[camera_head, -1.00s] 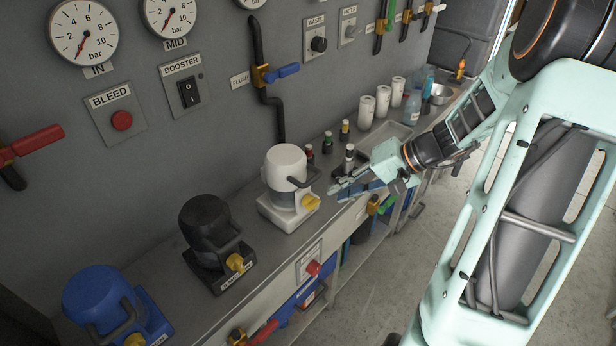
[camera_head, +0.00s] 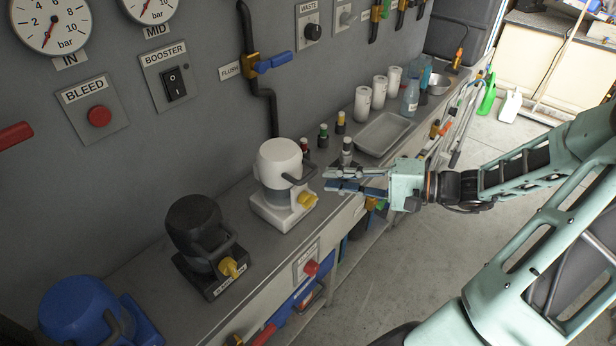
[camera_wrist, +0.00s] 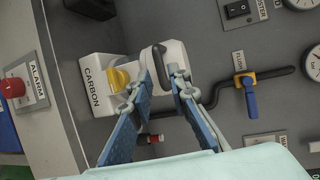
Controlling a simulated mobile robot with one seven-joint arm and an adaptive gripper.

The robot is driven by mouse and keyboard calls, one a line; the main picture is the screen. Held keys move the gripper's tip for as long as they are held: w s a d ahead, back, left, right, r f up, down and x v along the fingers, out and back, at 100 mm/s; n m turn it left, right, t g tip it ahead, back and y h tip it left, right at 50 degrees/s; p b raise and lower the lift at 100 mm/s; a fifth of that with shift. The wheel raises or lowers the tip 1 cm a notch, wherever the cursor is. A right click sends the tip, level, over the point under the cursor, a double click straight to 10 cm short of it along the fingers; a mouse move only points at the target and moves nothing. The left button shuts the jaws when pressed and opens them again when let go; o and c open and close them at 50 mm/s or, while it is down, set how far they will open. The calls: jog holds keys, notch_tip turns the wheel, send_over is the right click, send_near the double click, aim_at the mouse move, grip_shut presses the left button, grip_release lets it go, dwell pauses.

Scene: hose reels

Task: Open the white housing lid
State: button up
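The white housing (camera_head: 278,160) stands upright on a white base on the bench, its rounded white lid on top. A dark curved handle (camera_head: 300,178) is on its right side, and a yellow knob (camera_head: 308,200) is low on its front. In the wrist view the base reads CARBON, and the dark handle (camera_wrist: 160,62) shows between my fingertips. My gripper (camera_head: 326,178) is right of the housing, fingers pointing left at the handle with a small gap. It also shows in the wrist view (camera_wrist: 160,78), open and empty. Depth to the handle is hard to judge.
A black housing (camera_head: 195,225) and a blue housing (camera_head: 80,312) stand to the left. Small bottles (camera_head: 346,150) and a grey tray (camera_head: 384,134) are close behind my gripper. The wall has a flush valve (camera_head: 272,62).

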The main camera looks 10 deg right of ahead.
aim_at(311, 178)
jog(key=x, duration=0.6)
jog(key=shift+w+a+f, duration=0.15)
jog(key=shift+w+a, duration=0.05)
jog(key=shift+a, duration=0.15)
grip_shut()
